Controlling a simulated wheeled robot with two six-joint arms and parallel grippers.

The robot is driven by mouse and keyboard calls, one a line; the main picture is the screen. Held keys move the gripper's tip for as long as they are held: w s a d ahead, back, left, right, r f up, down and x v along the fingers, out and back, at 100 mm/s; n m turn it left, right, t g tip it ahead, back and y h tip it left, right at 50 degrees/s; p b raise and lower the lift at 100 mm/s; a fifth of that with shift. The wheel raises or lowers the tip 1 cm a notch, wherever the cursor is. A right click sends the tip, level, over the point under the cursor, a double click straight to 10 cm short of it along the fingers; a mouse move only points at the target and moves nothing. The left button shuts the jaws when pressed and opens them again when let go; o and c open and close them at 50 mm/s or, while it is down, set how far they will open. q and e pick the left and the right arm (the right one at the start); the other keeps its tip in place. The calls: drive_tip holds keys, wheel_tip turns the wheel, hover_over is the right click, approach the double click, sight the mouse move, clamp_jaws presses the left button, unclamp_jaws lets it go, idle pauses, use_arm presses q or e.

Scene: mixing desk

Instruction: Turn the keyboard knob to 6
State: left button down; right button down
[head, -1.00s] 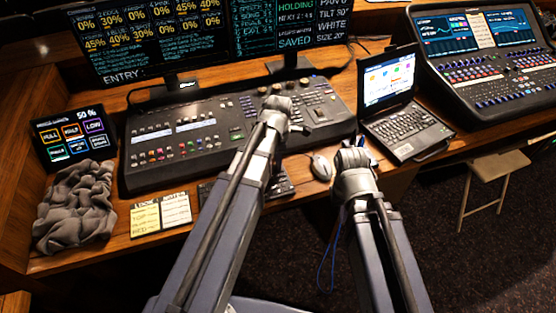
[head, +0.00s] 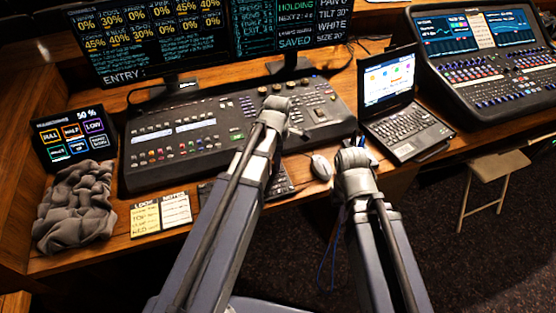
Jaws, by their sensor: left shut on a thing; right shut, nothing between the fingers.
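A dark grey control desk (head: 180,165) with buttons, faders and round knobs lies under the monitors. A row of knobs (head: 277,87) runs along its upper right part. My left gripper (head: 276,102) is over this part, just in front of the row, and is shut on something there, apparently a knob. Its fingers hide what they hold, so I cannot read its label or setting. My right gripper (head: 355,155) is shut and empty, in front of the desk edge between the mouse and the laptop.
A mouse (head: 321,167) lies left of my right gripper. A laptop (head: 405,125) stands right of the desk, and a second console (head: 480,80) further right. A small touch screen (head: 75,137), a crumpled grey cloth (head: 75,207) and note cards (head: 160,214) are at the left.

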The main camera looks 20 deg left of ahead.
use_arm(q)
drive_tip(key=m, duration=0.4)
drive_tip(key=shift+m, duration=0.3)
drive_tip(key=m, duration=0.4)
drive_tip(key=shift+m, duration=0.3)
drive_tip(key=m, duration=0.4)
drive_tip(key=shift+a, duration=0.1)
drive_tip(key=m, duration=0.8)
drive_tip(key=shift+m, duration=0.3)
drive_tip(key=m, duration=0.3)
drive_tip(key=shift+m+g, duration=0.3)
drive_tip(key=m, duration=0.3)
drive_tip(key=shift+m, duration=2.2)
